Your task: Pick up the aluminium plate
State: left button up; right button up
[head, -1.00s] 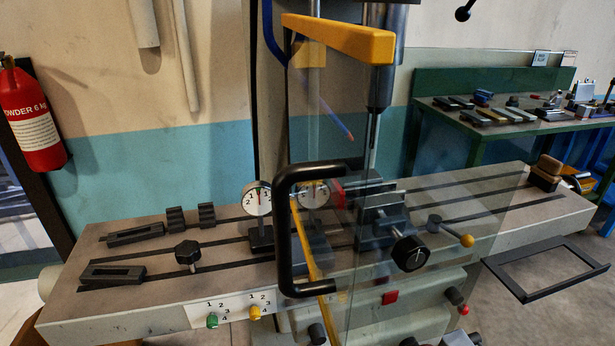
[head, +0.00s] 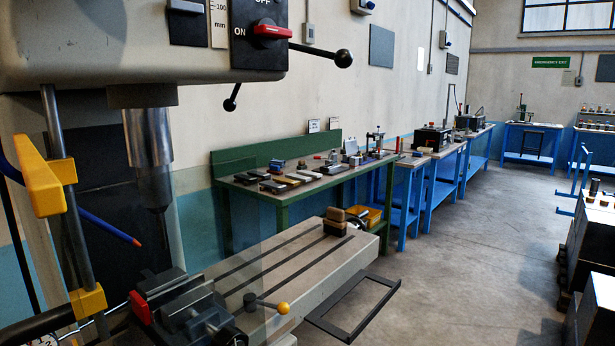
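Several small flat plates and blocks (head: 271,187) lie in a row along the front of the green workbench (head: 281,204), in the middle of the head view. Some look dark, others paler. They are too small for me to tell which one is the aluminium plate. Neither of my grippers is in view.
A drill press with a vertical spindle (head: 148,150) and a clear guard stands close on the left. Its vise (head: 183,303) sits on the slotted table (head: 330,262), with an empty black frame (head: 352,308) beside it. Blue benches (head: 404,190) line the wall. The grey floor (head: 470,270) is open.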

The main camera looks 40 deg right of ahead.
aim_at(305, 172)
jog(key=k+l+z, duration=0.1)
jog(key=l+z, duration=0.15)
jog(key=l, duration=1.05)
jog(key=i+l, duration=0.15)
jog(key=l, duration=0.25)
jog(key=i+l, duration=0.2)
jog(key=l, duration=0.15)
jog(key=i+l, duration=0.15)
jog(key=l, duration=0.25)
jog(key=i+l, duration=0.15)
jog(key=l, duration=0.2)
jog(key=i+l, duration=0.45)
jog(key=i+l+u, duration=0.1)
jog(key=i+l, duration=0.3)
jog(key=l, duration=0.15)
jog(key=i+l, duration=0.45)
jog(key=i+l+u, duration=0.1)
jog(key=i+l, duration=0.3)
jog(key=l, duration=0.2)
